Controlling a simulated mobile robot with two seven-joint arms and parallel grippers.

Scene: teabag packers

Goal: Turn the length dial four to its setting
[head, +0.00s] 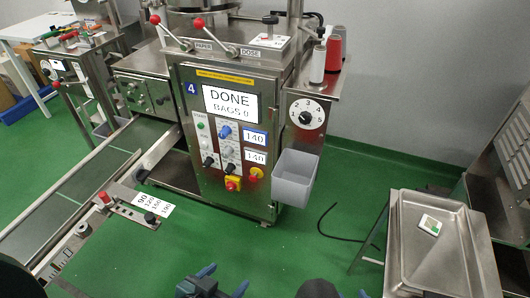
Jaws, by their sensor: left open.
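The machine (214,76) with a blue "4" plate stands in the middle of the head view. Its screen (230,103) reads "DONE BAGS 0". Below it are a blue knob (224,131) and dark knobs, beside two small displays (256,138) that both read 140. On the machine's right side is a round white dial (307,113) with numbers and a black knob. I cannot read which of these is labelled length. My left gripper (224,280) is open and empty at the bottom edge, well short of the panel. Only a blue tip of my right gripper (363,294) shows.
A grey bin (294,178) hangs below the white dial. A red emergency button (231,186) sits low on the panel. A conveyor (80,190) with a numbered scale lies left. A steel tray (408,248) holding a small packet stands right.

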